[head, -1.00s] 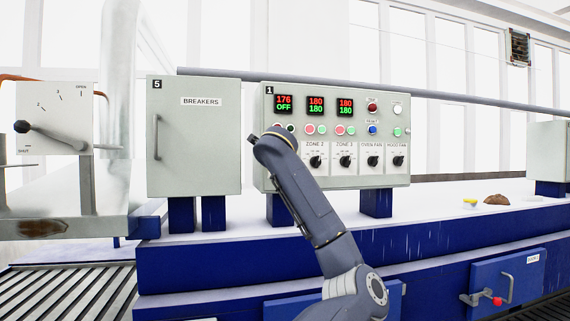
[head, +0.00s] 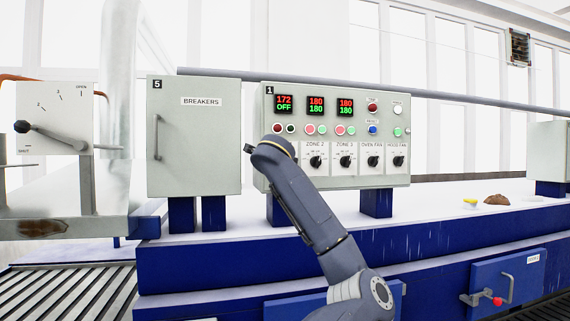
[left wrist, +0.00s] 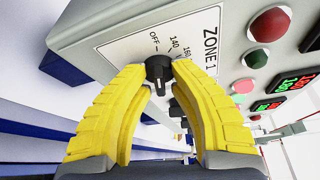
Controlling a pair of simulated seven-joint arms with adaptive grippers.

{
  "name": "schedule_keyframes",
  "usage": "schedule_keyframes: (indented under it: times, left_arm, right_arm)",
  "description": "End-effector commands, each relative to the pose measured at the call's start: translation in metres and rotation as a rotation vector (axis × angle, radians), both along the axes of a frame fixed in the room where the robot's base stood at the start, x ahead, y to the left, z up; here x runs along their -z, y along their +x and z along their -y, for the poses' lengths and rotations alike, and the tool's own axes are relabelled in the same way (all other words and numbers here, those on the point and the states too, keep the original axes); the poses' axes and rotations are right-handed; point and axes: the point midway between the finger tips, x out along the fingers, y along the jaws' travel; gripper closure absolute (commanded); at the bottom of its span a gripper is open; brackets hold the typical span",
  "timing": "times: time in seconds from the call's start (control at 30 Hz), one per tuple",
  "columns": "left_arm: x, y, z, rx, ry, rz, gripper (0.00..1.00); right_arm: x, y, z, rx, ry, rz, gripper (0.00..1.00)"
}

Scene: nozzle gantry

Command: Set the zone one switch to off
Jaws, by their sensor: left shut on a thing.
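The zone one switch is a black rotary knob (left wrist: 157,66) on a white plate (left wrist: 125,48) marked ZONE 1, with OFF, 140 and 160 around it. In the left wrist view the yellow fingers of my left gripper (left wrist: 161,72) are shut on this knob, one on each side. The knob's upper end points about at OFF. In the head view my left arm hides the zone one switch, and the fingers do not show. The first display (head: 284,103) on the control panel (head: 390,100) reads 172 over OFF. My right gripper is not in view.
Other black switches for zone 2 (head: 316,162), zone 3 (head: 346,162), oven fan (head: 373,162) and hood fan (head: 398,162) sit close by to the right. The breakers cabinet (head: 195,135) stands just left. Several buttons line the panel above the switches.

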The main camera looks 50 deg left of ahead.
Motion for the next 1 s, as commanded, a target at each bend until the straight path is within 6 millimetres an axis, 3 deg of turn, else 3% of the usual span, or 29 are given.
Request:
schedule_keyframes:
  times: [0.03, 0.27, 0.63, 1.0]
  left_arm:
    - [0.000, 0.002, 0.001, 0.004, 0.000, -0.001, 0.74]
    - [0.000, 0.001, 0.001, 0.002, 0.000, -0.001, 0.49]
    - [-0.001, -0.005, 0.006, 0.001, 0.001, -0.001, 0.49]
    - [-0.007, -0.050, 0.047, 0.002, 0.001, 0.003, 0.49]
  right_arm:
    - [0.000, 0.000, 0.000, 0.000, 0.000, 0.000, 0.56]
    - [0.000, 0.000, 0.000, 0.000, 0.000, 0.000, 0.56]
    - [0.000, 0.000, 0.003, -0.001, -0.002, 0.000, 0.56]
    - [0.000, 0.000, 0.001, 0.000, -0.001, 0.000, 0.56]
